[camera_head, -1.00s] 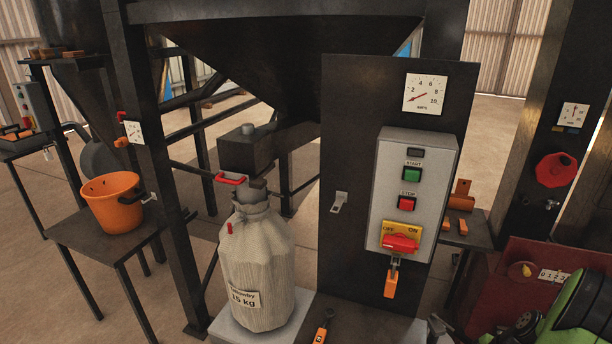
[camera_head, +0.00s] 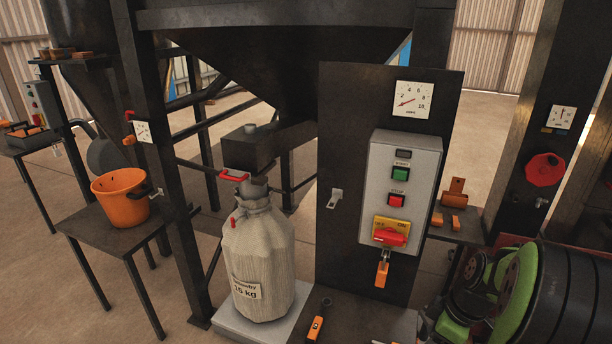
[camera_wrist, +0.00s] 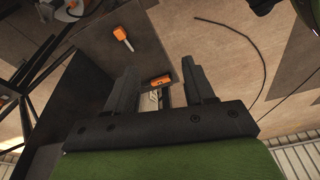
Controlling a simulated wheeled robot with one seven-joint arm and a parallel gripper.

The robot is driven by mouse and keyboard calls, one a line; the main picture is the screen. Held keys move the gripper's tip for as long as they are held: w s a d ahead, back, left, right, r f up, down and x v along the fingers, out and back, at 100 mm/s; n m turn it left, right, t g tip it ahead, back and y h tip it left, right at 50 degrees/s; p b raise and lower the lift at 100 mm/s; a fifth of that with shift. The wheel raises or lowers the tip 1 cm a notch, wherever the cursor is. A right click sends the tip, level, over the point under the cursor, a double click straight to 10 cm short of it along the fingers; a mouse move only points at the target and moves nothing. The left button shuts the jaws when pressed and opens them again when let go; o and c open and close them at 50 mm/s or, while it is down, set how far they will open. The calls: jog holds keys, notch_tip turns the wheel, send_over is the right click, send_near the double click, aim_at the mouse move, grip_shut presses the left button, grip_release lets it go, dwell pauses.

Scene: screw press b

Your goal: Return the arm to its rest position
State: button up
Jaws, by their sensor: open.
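My arm, with green and black links (camera_head: 500,295), fills the lower right of the head view. My gripper (camera_wrist: 160,80) shows in the wrist view with its two dark fingers apart and nothing held between them. An orange item and a pale item show beyond the gap, lower down. In the head view the fingertips are not clearly visible.
The dark control panel (camera_head: 338,130) with its grey switch box (camera_head: 404,160) stands left of my arm. A tied sack (camera_head: 258,260) stands on a pale base. An orange bucket (camera_head: 122,198) sits on a side table. A dark hose (camera_wrist: 262,70) lies on the floor.

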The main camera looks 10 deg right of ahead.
jog(key=s+a+r+m+t+h+p, duration=0.1)
jog(key=s+a+r+m+h+p, duration=0.2)
jog(key=a+r, duration=0.9)
jog(key=s+a+r+m+t+y+p, duration=0.1)
jog(key=s+a+r+m+t+p, duration=0.1)
jog(key=s+a+r+m+p, duration=0.2)
jog(key=s+a+r+m, duration=0.1)
jog(key=s+a+r, duration=0.2)
jog(key=s+r, duration=0.1)
jog(key=shift+s+a+r+t, duration=0.15)
jog(key=shift+s+r+t, duration=0.15)
jog(key=shift+r, duration=0.1)
